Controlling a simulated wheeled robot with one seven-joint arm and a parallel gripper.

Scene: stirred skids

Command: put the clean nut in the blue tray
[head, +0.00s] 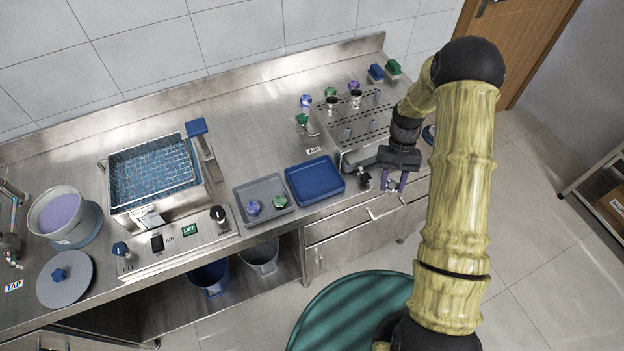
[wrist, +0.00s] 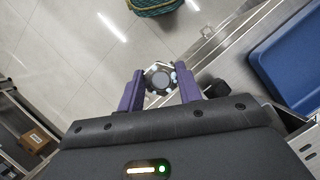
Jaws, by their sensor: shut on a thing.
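My gripper (head: 394,183) is at the front edge of the bench, to the right of the blue tray (head: 315,180). In the wrist view its two purple fingers (wrist: 160,88) are shut on a grey metal nut (wrist: 159,79) with a round dark centre and pale spots on its rim. Whether those spots are dirt or glare I cannot tell. The nut is held over the floor side of the bench edge, apart from the tray. The blue tray looks empty; part of it shows at the right of the wrist view (wrist: 292,65).
A perforated metal rack (head: 355,122) with pegs and coloured knobs stands behind. A small black fixture (head: 364,177) sits between gripper and blue tray. A wire basket (head: 155,172) is further left.

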